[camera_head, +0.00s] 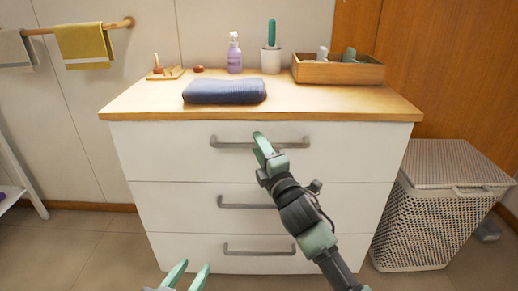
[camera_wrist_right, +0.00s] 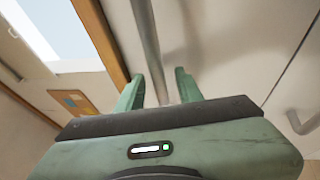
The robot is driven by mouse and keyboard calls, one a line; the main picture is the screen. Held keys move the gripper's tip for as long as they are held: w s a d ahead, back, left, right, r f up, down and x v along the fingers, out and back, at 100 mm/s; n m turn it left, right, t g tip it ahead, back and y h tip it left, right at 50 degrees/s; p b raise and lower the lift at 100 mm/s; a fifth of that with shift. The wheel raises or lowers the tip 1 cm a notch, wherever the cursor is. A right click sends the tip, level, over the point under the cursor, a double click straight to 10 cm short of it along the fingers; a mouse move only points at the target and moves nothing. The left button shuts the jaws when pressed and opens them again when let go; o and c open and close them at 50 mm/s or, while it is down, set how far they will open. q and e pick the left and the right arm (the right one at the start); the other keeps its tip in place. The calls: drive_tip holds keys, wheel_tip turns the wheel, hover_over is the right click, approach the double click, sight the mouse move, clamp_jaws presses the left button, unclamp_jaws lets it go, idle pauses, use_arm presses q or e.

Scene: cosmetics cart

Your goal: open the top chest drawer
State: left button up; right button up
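The top drawer (camera_head: 160,150) of the white chest is shut, flush with the fronts below it. Its grey bar handle (camera_head: 228,144) runs across the front. My right gripper (camera_head: 262,145) is at the middle of this handle. In the right wrist view the handle (camera_wrist_right: 147,40) runs between the two green fingers of my right gripper (camera_wrist_right: 160,86), with a gap showing at the sides, so the fingers are open around the bar. My left gripper (camera_head: 187,276) is open and empty, low in front of the chest's bottom left.
A blue folded towel (camera_head: 225,91), a purple pump bottle (camera_head: 234,55), a brush holder (camera_head: 271,61) and a wooden box (camera_head: 340,72) stand on the chest top. A wicker hamper (camera_head: 425,215) stands close on the right.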

drive_tip(key=shift+w+a, duration=0.1)
drive_tip(key=shift+w, duration=0.15)
clamp_jaws()
idle(1.4)
